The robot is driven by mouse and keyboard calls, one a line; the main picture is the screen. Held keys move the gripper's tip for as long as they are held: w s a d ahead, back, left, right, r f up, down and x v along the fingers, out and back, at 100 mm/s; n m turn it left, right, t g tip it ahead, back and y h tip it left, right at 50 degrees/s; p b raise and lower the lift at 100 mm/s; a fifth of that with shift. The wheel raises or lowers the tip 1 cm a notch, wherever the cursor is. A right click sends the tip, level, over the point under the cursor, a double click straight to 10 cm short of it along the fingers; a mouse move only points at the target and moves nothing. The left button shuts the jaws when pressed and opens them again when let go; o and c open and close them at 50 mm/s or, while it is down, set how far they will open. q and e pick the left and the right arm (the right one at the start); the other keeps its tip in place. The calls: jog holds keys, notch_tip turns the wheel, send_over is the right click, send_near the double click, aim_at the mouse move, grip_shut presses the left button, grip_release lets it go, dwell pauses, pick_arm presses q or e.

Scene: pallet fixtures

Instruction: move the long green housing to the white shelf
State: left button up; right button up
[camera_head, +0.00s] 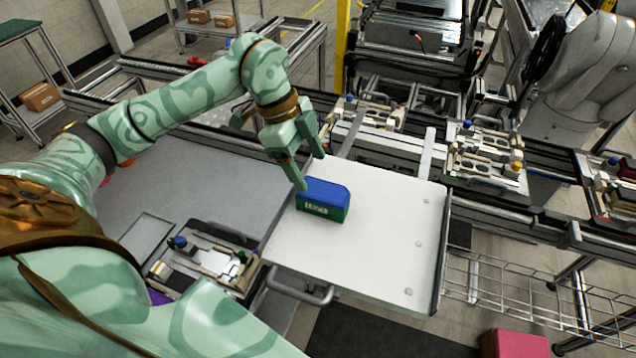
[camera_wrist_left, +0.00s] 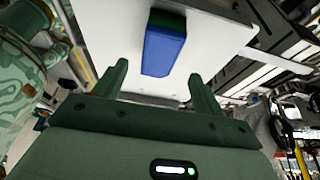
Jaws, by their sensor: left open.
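The long housing (camera_head: 323,201) has a blue top and a green lower side with a small white label. It rests on the white shelf (camera_head: 385,225), near the shelf's left edge. My left gripper (camera_head: 303,172) is open, just behind and above the housing's left end. In the left wrist view the housing (camera_wrist_left: 164,45) lies beyond the two spread fingertips (camera_wrist_left: 160,75), with nothing between them. I cannot tell whether a finger touches it. My right gripper does not show; part of my own arm fills the lower left of the head view.
A grey tabletop (camera_head: 205,185) adjoins the shelf on the left, with a small fixture pallet (camera_head: 205,265) at its front. Rails with more fixture pallets (camera_head: 487,155) run behind. A wire rack (camera_head: 520,295) is at the right. The shelf's right half is clear.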

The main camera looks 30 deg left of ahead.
pick_arm(q)
jog(key=shift+v, duration=2.3)
